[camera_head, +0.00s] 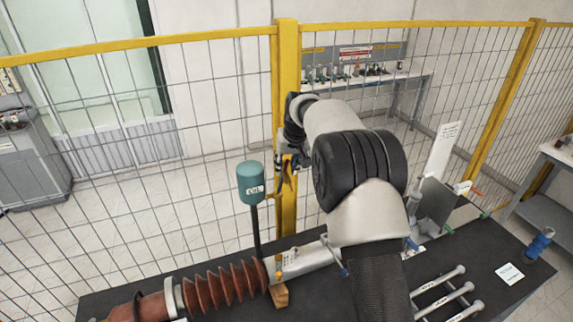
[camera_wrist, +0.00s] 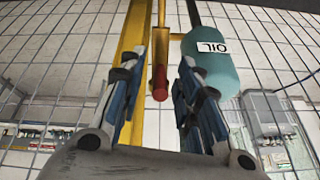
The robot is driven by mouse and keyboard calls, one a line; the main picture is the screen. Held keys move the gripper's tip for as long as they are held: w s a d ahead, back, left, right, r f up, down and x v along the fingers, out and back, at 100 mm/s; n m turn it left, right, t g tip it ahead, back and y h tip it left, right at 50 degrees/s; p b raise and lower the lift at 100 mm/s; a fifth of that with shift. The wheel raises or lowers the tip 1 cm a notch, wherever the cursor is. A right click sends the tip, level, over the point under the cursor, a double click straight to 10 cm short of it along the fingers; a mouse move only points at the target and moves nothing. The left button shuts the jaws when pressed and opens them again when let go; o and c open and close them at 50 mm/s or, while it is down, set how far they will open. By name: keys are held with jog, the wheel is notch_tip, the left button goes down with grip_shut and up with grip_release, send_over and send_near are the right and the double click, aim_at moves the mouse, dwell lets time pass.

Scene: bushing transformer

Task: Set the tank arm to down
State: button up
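The teal oil tank (camera_head: 251,182) stands on a dark pole beside the yellow fence post. It also shows in the wrist view (camera_wrist: 212,66), where its label and pole appear upside down. The tank arm, an orange-brass lever with a red tip (camera_wrist: 160,84), shows in the wrist view left of the tank. Its red tip points down in that picture, away from the pole side. My gripper (camera_head: 287,172) is beside the tank, in front of the post. In the wrist view my gripper (camera_wrist: 170,62) is open, its fingers on either side of the lever, with gaps. In the head view the lever is mostly hidden.
The yellow post (camera_head: 287,85) and mesh fence (camera_head: 150,120) stand close behind the tank. A red-brown ribbed bushing (camera_head: 222,287) lies on the dark table (camera_head: 310,305). Grey rods (camera_head: 438,281) and a blue object (camera_head: 540,241) are at right. My arm covers the middle.

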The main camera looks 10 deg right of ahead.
grip_shut()
dwell(0.6)
